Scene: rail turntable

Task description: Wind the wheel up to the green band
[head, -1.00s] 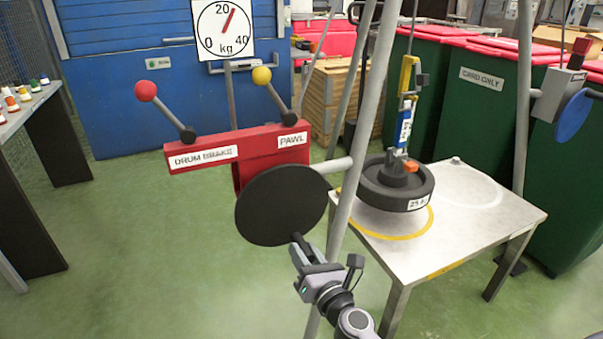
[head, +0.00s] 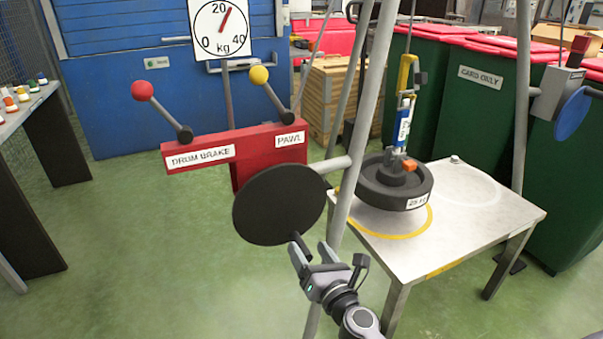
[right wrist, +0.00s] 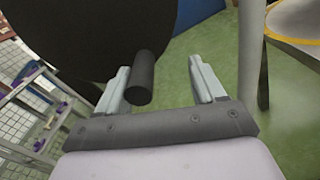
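A black crank disc (head: 279,204) sits on the front of a red winch housing (head: 232,150). Its short black handle (head: 301,244) points towards me at the lower right rim. My right gripper (head: 310,250) is open at the handle. In the right wrist view the handle (right wrist: 143,78) lies between the spread fingers, close to the left one. A dark wheel-shaped weight (head: 394,187) labelled 25 hangs from a hook with a blue-and-white body (head: 403,125), over the yellow ring on a metal table (head: 470,225). I see no green band. My left gripper is out of view.
A red-knobbed lever (head: 142,91) stands by the DRUM BRAKE label and a yellow-knobbed one (head: 259,76) by PAWL. The dial (head: 222,29) needle points a little past 20. Grey frame poles (head: 363,120) stand right beside the disc. A blue disc (head: 573,115) is far right.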

